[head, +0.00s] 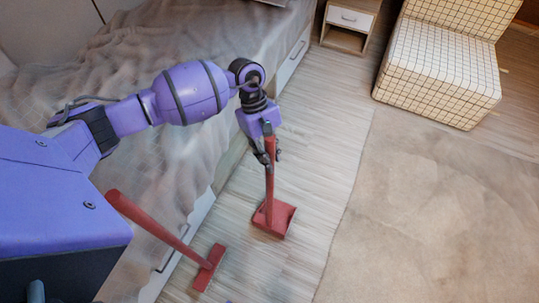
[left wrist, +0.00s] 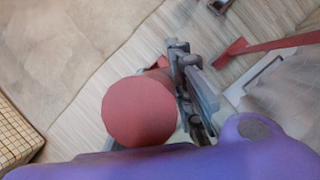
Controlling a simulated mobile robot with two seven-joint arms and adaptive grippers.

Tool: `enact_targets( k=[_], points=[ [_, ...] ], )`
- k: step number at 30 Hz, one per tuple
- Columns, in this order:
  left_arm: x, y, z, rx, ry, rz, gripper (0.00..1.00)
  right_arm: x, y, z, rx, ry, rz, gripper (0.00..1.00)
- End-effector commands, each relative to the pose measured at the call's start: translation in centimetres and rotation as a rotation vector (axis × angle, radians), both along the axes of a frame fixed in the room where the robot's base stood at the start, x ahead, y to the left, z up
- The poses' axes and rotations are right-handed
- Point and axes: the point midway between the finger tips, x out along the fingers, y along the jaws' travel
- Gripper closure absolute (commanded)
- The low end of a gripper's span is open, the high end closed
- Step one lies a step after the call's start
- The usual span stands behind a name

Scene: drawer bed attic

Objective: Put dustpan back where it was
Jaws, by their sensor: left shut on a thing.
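The red dustpan (head: 277,220) is upright beside the bed, with its long handle in my left gripper (head: 268,154). The gripper is shut on the upper part of the handle. The pan is at or just above the wood floor; I cannot tell if it touches. In the left wrist view, the round red end of the dustpan handle (left wrist: 138,110) fills the middle, beside the gripper fingers (left wrist: 190,90). The pan is mostly hidden there. My right gripper is in neither view.
A red long-handled broom (head: 209,267) stands tilted by the bed; it also shows in the left wrist view (left wrist: 275,44). The drawer bed (head: 160,60) borders the left. A beige rug (head: 430,210), a checked chair (head: 440,65) and a nightstand (head: 349,18) lie right and behind.

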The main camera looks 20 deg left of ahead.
Motion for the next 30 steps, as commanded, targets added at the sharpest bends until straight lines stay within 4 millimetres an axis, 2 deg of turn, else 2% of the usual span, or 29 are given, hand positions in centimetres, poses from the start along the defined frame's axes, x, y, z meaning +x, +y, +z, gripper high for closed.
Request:
enact_targets(
  k=[5, 12, 13, 17, 26, 30],
  points=[
    [0.1, 0.0, -0.5, -0.001, -0.004, -0.002, 1.0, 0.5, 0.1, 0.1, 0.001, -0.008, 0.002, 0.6],
    [0.1, 0.0, -0.9, 0.0, -0.003, -0.001, 1.0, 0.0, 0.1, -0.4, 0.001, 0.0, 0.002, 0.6],
    [0.0, 0.0, -0.9, 0.001, -0.002, -0.001, 0.75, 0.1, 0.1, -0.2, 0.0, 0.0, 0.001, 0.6],
    [0.0, 0.0, -0.8, 0.001, -0.002, -0.001, 0.6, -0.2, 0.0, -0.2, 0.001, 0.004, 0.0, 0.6],
    [0.1, 0.0, -0.7, 0.0, -0.003, 0.0, 0.6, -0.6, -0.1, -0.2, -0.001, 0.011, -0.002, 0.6],
    [0.4, 0.4, 0.3, 0.002, -0.006, 0.001, 0.6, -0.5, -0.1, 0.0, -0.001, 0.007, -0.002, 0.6]
  ],
)
